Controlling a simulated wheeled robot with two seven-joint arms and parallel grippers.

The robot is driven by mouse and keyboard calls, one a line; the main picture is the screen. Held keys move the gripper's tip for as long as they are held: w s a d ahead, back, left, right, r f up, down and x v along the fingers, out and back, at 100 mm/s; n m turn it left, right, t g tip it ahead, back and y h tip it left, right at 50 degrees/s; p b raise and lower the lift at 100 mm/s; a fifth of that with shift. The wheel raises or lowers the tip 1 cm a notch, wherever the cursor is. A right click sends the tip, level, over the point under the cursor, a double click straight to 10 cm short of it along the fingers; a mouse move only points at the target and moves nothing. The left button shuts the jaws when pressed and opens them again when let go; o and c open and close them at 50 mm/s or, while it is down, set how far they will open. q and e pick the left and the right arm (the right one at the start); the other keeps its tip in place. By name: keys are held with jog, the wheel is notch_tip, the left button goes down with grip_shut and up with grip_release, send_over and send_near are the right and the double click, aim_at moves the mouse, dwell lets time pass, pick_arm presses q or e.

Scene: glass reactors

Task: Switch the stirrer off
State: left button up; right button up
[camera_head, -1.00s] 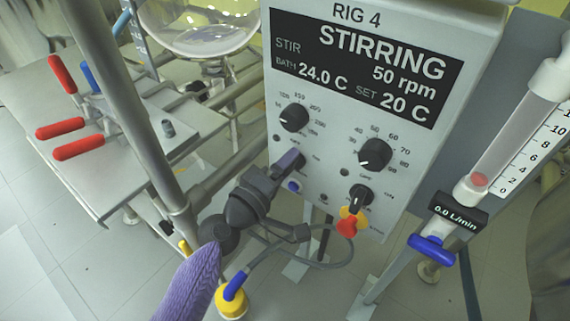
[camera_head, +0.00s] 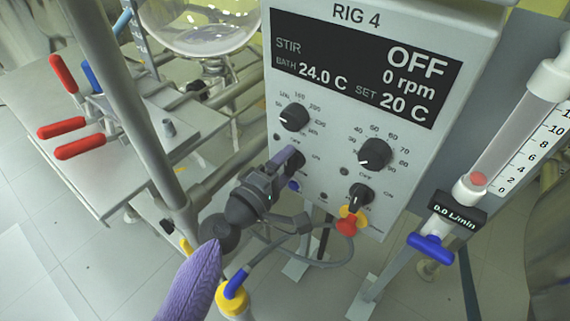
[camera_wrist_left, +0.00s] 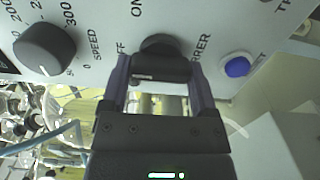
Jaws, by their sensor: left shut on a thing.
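The control box (camera_head: 330,170) is labelled RIG 4. Its display (camera_head: 365,70) reads OFF, 0 rpm, bath 24.0 C and set 20 C. My left gripper (camera_head: 287,160) reaches the lower left of the panel. In the left wrist view my left gripper (camera_wrist_left: 158,85) has its fingers on both sides of the dark stirrer switch knob (camera_wrist_left: 160,62), shut on it. ON and partly hidden OFF lettering shows around the knob. The speed knob (camera_wrist_left: 44,50) is beside it at the left. My right gripper is not in view.
A blue button (camera_wrist_left: 236,67) is right of the gripper. Two larger knobs (camera_head: 293,117) (camera_head: 374,153) and a black lower knob (camera_head: 361,197) are on the panel. A flow tube (camera_head: 505,135) stands at the right. Red-handled clamps (camera_head: 62,128) are at the left, below a glass vessel (camera_head: 205,30).

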pick_arm(q)
jog(key=o, duration=1.1)
jog(key=v, duration=1)
